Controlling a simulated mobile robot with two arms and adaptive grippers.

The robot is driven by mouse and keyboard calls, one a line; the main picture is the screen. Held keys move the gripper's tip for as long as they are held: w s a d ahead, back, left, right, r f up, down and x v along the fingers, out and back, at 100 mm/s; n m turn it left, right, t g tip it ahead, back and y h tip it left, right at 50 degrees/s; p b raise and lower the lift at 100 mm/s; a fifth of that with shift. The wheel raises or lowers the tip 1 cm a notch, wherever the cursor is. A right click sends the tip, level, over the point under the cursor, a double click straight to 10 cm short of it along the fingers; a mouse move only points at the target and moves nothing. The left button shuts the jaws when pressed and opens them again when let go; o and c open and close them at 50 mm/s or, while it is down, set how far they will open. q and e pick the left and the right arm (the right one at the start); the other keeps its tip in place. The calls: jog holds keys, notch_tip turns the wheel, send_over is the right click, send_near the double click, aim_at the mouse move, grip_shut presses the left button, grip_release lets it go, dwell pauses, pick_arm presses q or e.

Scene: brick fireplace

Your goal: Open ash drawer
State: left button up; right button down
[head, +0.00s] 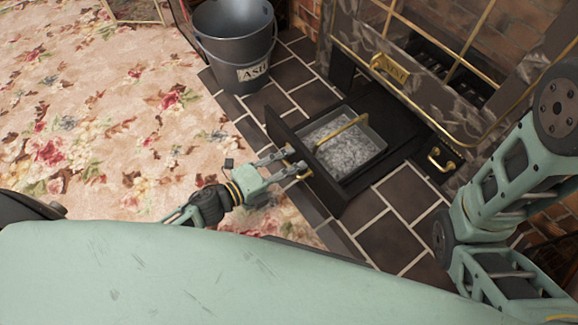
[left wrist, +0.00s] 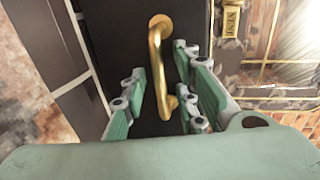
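The ash drawer (head: 336,196) is a dark drawer that stands pulled out from under the fireplace grate. Inside it sits a metal pan (head: 374,152) of grey ash with a brass bail handle (head: 341,131). My left gripper (head: 289,162) is at the outer face of the drawer front, at its brass handle (head: 304,173). In the left wrist view the fingers (left wrist: 165,95) are apart, one on each side of this brass handle (left wrist: 157,52). A gap shows on the left side; contact on the right side is unclear. My right gripper is out of view.
A grey ash bucket (head: 226,50) stands on the dark tiled hearth (head: 393,240) behind the drawer. The grate door (head: 455,105) with brass trim is above the drawer. A small brass handle (head: 436,158) is to its right.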

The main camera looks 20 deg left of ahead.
pick_arm(q)
grip_shut()
dwell(0.6)
